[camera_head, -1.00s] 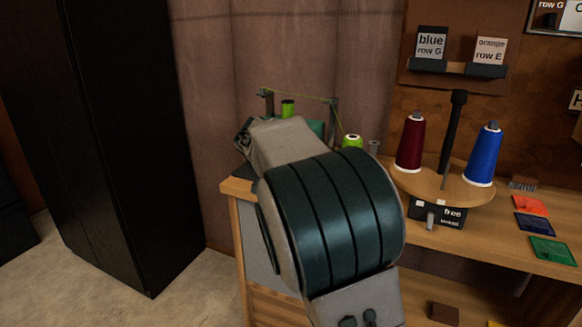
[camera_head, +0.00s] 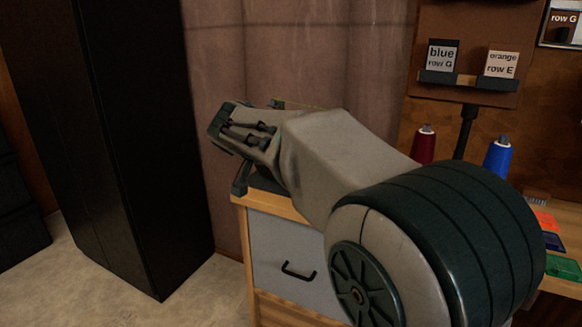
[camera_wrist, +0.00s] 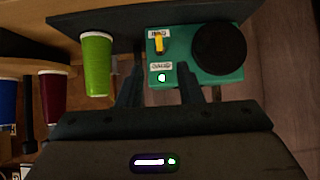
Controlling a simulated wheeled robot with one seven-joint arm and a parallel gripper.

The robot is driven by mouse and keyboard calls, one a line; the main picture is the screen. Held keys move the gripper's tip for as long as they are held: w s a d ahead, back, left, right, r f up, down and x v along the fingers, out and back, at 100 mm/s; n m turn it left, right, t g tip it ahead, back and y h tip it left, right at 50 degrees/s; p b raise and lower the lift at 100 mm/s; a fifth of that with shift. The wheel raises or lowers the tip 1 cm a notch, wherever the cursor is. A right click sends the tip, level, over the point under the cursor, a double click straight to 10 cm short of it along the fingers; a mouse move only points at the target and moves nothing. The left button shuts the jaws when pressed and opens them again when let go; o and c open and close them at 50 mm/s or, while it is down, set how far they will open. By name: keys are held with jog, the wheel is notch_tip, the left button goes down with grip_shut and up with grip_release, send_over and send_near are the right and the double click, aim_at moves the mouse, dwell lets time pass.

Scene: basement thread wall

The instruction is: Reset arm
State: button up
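Beyond the fingers is a teal box (camera_wrist: 185,73) with a yellow switch (camera_wrist: 159,44), a lit green lamp (camera_wrist: 162,77) and a round black disc (camera_wrist: 218,48). A gap between fingers and box cannot be judged.
A green spool (camera_wrist: 97,65) stands beside the fingers in the wrist view. A red spool (camera_head: 424,146) and a blue spool (camera_head: 498,158) stand behind my arm. A black cabinet (camera_head: 130,150) is at left, with floor (camera_head: 205,290) clear before the drawer (camera_head: 285,245).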

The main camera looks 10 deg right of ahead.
jog(key=shift+v, duration=0.8)
jog(key=s+d+r+n+g+y+p, duration=0.1)
jog(key=s+d+r+n+y+p, duration=0.1)
jog(key=s+p, duration=0.7)
jog(key=s+d+r+n+g+y+p, duration=0.2)
jog(key=s+r+p, duration=0.1)
jog(key=s+p, duration=0.6)
jog(key=s+d+r+n+g+y+p, duration=0.2)
jog(key=s+r+n+p, duration=0.1)
jog(key=s+p, duration=0.6)
jog(key=shift+s+d+r, duration=0.25)
jog(key=shift+s+r, duration=0.05)
jog(key=shift+r, duration=0.05)
